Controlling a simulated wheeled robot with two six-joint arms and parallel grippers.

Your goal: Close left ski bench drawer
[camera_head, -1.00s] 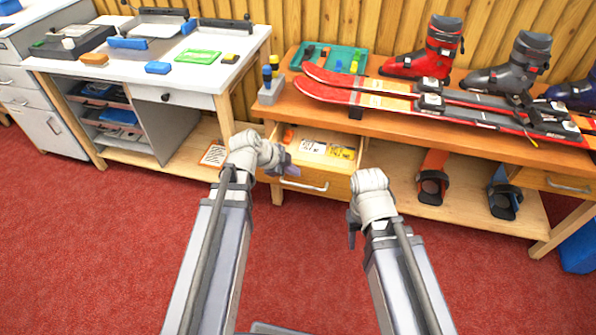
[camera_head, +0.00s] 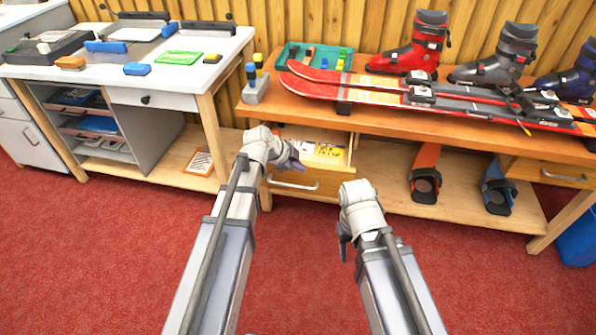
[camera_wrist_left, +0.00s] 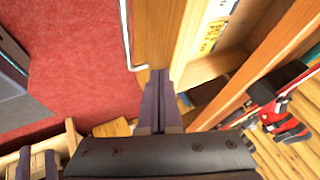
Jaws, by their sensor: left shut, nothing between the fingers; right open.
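The left ski bench drawer (camera_head: 325,184) stands partly open under the left end of the wooden bench. It has a wooden front, a metal handle (camera_head: 295,186) and papers inside. My left gripper (camera_head: 297,166) is shut and empty at the left part of the drawer front, hiding that part. In the left wrist view its closed fingers (camera_wrist_left: 160,75) reach the end of the drawer front (camera_wrist_left: 155,35); I cannot tell whether they touch. The handle also shows there (camera_wrist_left: 128,40). My right gripper (camera_head: 343,250) is open and empty, in front and to the right of the drawer.
Skis (camera_head: 400,98), a red boot (camera_head: 415,45) and a teal tray (camera_head: 293,55) lie on the bench top (camera_head: 375,118). Snowboard pieces stand on the lower shelf (camera_head: 390,195). A white workbench (camera_head: 190,80) stands to the left. The red carpet in front is clear.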

